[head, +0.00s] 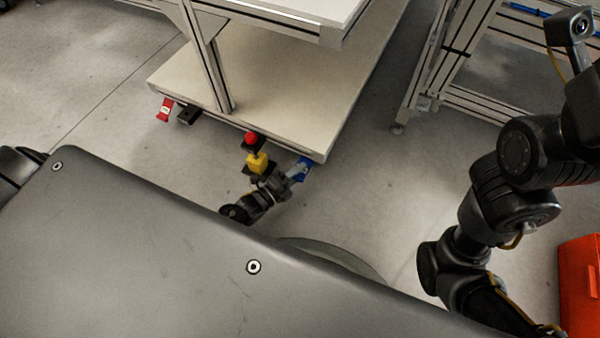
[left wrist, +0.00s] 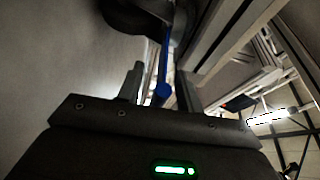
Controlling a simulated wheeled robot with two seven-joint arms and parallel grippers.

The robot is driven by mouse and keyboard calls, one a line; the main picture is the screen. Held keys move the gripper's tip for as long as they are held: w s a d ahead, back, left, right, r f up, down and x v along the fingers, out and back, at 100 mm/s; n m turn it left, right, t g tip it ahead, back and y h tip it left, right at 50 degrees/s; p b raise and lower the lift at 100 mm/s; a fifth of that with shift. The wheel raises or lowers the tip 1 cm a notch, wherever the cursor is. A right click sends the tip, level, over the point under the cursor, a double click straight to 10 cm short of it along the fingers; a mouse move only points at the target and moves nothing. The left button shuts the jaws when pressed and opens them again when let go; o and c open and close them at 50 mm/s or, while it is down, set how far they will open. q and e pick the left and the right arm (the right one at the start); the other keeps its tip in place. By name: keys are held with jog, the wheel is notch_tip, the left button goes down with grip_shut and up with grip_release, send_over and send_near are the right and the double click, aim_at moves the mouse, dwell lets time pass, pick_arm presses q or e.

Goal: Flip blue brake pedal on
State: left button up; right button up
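The blue brake pedal (head: 303,168) shows at the near right corner of the cart's low shelf, close to the floor. In the left wrist view the blue pedal (left wrist: 162,88) is a narrow strip below a dark round wheel. My left gripper (head: 292,175) is right at the pedal and partly covers it in the head view. In the left wrist view its two fingers (left wrist: 159,86) stand apart, with the pedal between them and a gap on each side. Contact with the pedal cannot be made out. My right arm shows at the right, but its gripper does not.
The cart's beige lower shelf (head: 275,95) lies just beyond the pedal. A red pedal (head: 165,109) is at its left corner. A red knob (head: 250,138) on a yellow block stands beside my left gripper. An orange-red box (head: 580,285) is at the right. Floor right of the cart is clear.

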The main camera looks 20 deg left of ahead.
pick_arm(q)
jog(key=shift+w+d, duration=0.25)
jog(key=shift+w, duration=0.1)
jog(key=shift+c, duration=0.4)
grip_shut()
